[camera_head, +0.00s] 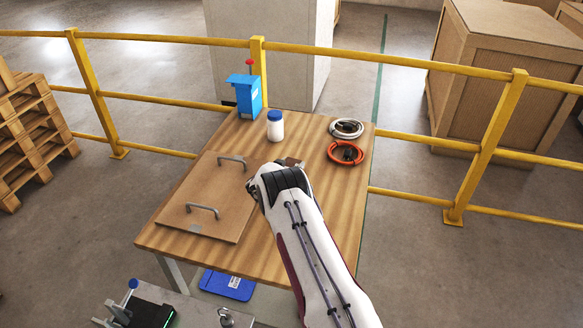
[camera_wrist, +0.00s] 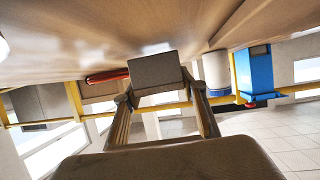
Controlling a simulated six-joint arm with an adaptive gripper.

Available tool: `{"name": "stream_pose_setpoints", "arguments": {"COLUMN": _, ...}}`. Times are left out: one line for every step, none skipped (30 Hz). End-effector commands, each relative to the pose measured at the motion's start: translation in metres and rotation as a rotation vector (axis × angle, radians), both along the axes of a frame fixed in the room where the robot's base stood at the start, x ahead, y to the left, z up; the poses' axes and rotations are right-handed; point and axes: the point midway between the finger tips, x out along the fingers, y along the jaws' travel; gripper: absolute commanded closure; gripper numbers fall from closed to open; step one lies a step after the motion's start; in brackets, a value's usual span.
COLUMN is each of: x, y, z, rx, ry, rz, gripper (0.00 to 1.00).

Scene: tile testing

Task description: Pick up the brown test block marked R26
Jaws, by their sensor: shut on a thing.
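A brown block (camera_wrist: 157,72) sits between the two fingertips of my gripper (camera_wrist: 160,93) in the wrist view, where the picture is upside down. The gripper is shut on it. I cannot read any marking on the block, so R26 is not confirmed. In the head view, a small brown part of the block (camera_head: 292,162) shows just past my wrist, over the wooden table (camera_head: 270,245). My wrist hides most of the fingers there. I cannot tell whether the block touches the tabletop.
A brown board with two grey handles (camera_head: 217,190) lies left of my wrist. A white jar with a blue lid (camera_head: 275,127) and a blue device (camera_head: 246,92) stand behind. White (camera_head: 346,128) and orange (camera_head: 345,153) cable coils lie at back right. Yellow railings (camera_head: 390,61) run beyond the table.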

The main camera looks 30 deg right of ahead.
Motion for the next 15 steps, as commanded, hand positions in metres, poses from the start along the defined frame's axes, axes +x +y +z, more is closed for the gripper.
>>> {"name": "stream_pose_setpoints", "arguments": {"x": 0.001, "y": 0.000, "z": 0.006, "rx": -0.001, "ry": -0.002, "rz": 0.000, "gripper": 0.91}}
{"name": "stream_pose_setpoints", "arguments": {"x": 0.000, "y": 0.000, "z": 0.008, "rx": -0.001, "ry": -0.002, "rz": 0.000, "gripper": 0.91}}
{"name": "stream_pose_setpoints", "arguments": {"x": 0.001, "y": 0.000, "z": 0.013, "rx": -0.002, "ry": -0.003, "rz": 0.000, "gripper": 0.91}}
{"name": "stream_pose_setpoints", "arguments": {"x": 0.001, "y": 0.000, "z": 0.016, "rx": -0.002, "ry": -0.003, "rz": 0.000, "gripper": 0.91}}
{"name": "stream_pose_setpoints", "arguments": {"x": 0.001, "y": 0.000, "z": 0.019, "rx": -0.002, "ry": -0.003, "rz": 0.000, "gripper": 0.91}}
{"name": "stream_pose_setpoints", "arguments": {"x": 0.001, "y": 0.000, "z": 0.023, "rx": -0.002, "ry": -0.003, "rz": 0.000, "gripper": 0.91}}
{"name": "stream_pose_setpoints", "arguments": {"x": 0.001, "y": 0.000, "z": 0.027, "rx": -0.001, "ry": -0.003, "rz": -0.001, "gripper": 0.91}}
{"name": "stream_pose_setpoints", "arguments": {"x": 0.001, "y": 0.000, "z": 0.031, "rx": -0.001, "ry": -0.003, "rz": -0.001, "gripper": 0.91}}
{"name": "stream_pose_setpoints", "arguments": {"x": 0.001, "y": 0.000, "z": 0.036, "rx": -0.001, "ry": -0.003, "rz": -0.001, "gripper": 0.91}}
{"name": "stream_pose_setpoints", "arguments": {"x": 0.001, "y": 0.000, "z": 0.040, "rx": -0.001, "ry": -0.004, "rz": -0.001, "gripper": 0.91}}
{"name": "stream_pose_setpoints", "arguments": {"x": 0.000, "y": 0.000, "z": 0.044, "rx": -0.001, "ry": -0.004, "rz": -0.002, "gripper": 0.91}}
{"name": "stream_pose_setpoints", "arguments": {"x": 0.001, "y": 0.000, "z": 0.049, "rx": -0.001, "ry": -0.004, "rz": -0.002, "gripper": 0.91}}
{"name": "stream_pose_setpoints", "arguments": {"x": 0.001, "y": 0.000, "z": 0.053, "rx": -0.001, "ry": -0.003, "rz": -0.002, "gripper": 0.91}}
{"name": "stream_pose_setpoints", "arguments": {"x": 0.001, "y": -0.001, "z": 0.057, "rx": -0.002, "ry": -0.004, "rz": -0.002, "gripper": 0.91}}
{"name": "stream_pose_setpoints", "arguments": {"x": 0.001, "y": 0.000, "z": 0.061, "rx": -0.002, "ry": -0.002, "rz": -0.001, "gripper": 0.91}}
